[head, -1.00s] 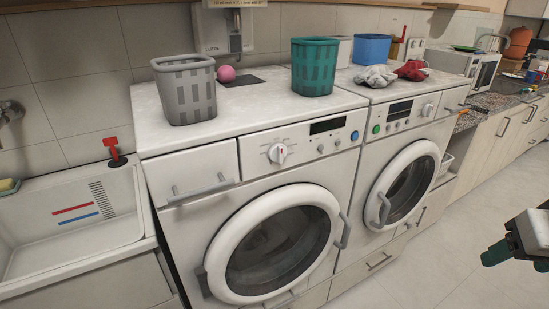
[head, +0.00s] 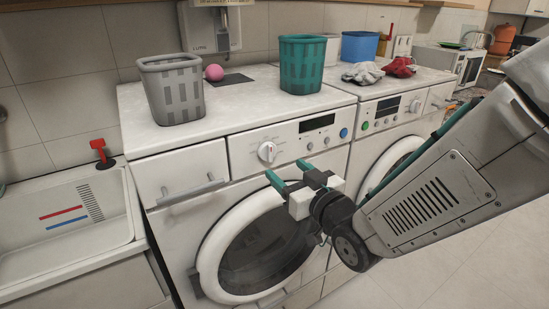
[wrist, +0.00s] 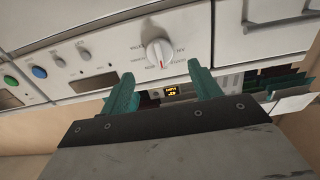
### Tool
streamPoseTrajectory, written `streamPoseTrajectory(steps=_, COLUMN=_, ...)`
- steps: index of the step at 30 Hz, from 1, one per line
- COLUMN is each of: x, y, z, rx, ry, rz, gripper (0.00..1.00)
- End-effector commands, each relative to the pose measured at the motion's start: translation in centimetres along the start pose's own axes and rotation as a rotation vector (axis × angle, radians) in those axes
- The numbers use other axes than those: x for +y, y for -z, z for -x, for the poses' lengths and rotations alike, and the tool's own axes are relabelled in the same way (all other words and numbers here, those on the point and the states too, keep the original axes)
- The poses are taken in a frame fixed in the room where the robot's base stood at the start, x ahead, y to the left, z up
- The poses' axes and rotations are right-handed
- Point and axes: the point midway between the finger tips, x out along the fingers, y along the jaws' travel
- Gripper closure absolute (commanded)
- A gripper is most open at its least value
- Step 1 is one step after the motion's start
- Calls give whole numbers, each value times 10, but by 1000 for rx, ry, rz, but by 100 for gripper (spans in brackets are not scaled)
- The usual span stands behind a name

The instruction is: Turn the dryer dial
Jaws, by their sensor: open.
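The left front-loading machine (head: 205,165) has a white round dial (head: 267,151) on its upper front panel. The dial also shows in the wrist view (wrist: 158,50), upside down, with a small red mark. The right machine (head: 355,140) has a similar dial (head: 415,105); no readable label tells which one is the dryer. My gripper (head: 290,171) has green fingers, open and empty, a little below and right of the left dial in the head view. In the wrist view the dial lies beyond the fingertips (wrist: 160,75), between their lines, with no visible contact.
A grey basket (head: 172,92), a pink ball (head: 214,73), a teal basket (head: 307,65), a blue bin (head: 360,46) and grey and red cloths (head: 362,73) sit on top. A sink (head: 75,215) stands left. The left machine's round door (head: 225,245) is below my gripper.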

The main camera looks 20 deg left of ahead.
Motion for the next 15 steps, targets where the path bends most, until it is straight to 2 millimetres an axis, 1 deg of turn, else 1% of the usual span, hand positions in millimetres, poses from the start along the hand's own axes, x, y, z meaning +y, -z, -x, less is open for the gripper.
streamPoseTrajectory(steps=6, x=1, y=0, z=-35, rx=0, ry=-2, rz=0, gripper=37)
streamPoseTrajectory(steps=9, x=1, y=0, z=-50, rx=0, ry=-2, rz=0, gripper=37)
streamPoseTrajectory(steps=12, x=1, y=0, z=-61, rx=-1, ry=-3, rz=1, gripper=37)
streamPoseTrajectory(steps=15, x=2, y=0, z=-67, rx=0, ry=-3, rz=1, gripper=37)
